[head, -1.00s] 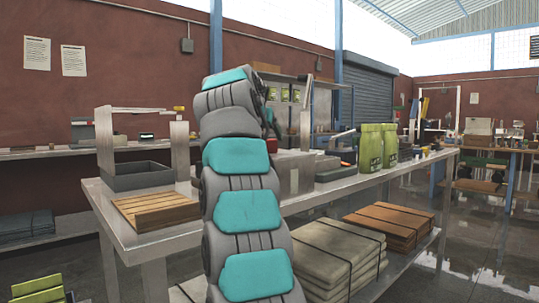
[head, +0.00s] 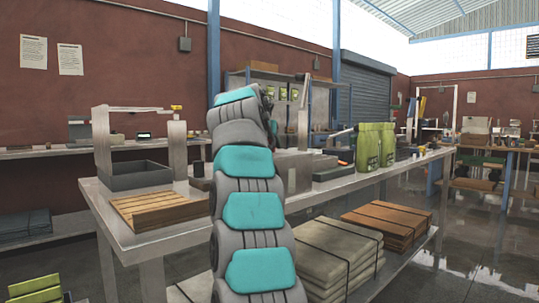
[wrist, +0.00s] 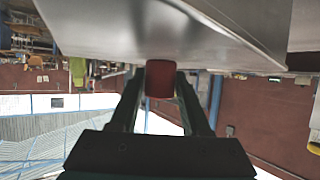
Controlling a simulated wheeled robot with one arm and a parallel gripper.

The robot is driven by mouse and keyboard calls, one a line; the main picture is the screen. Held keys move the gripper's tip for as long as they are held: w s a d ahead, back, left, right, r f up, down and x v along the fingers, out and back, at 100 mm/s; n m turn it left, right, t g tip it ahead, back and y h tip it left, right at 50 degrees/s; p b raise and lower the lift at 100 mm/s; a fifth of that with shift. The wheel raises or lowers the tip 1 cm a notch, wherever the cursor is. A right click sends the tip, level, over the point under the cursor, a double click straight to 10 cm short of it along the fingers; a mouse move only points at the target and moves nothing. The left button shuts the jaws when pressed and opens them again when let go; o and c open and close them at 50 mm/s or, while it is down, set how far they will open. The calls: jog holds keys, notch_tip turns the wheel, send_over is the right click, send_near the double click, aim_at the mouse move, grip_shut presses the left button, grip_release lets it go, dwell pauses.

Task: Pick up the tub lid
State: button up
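In the wrist view, a dark red, short cylindrical thing (wrist: 160,80) shows between the tips of my gripper (wrist: 160,88). It may be the tub lid, but I cannot tell for sure. The two dark fingers stand apart with narrow gaps on either side of the red thing, so my gripper looks open around or just short of it. In the head view my own arm hides the gripper and the red thing.
A metal bench (head: 160,232) carries a grey tray (head: 140,178), a wooden slatted board (head: 152,210), a dark cup-like thing (head: 198,169) and green bags (head: 367,148). Sacks (head: 325,255) and brown boards (head: 388,225) lie on its lower shelf. A large metal surface (wrist: 110,28) is close in the wrist view.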

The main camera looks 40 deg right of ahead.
grip_shut()
jog(key=shift+r, duration=0.25)
dwell(0.4)
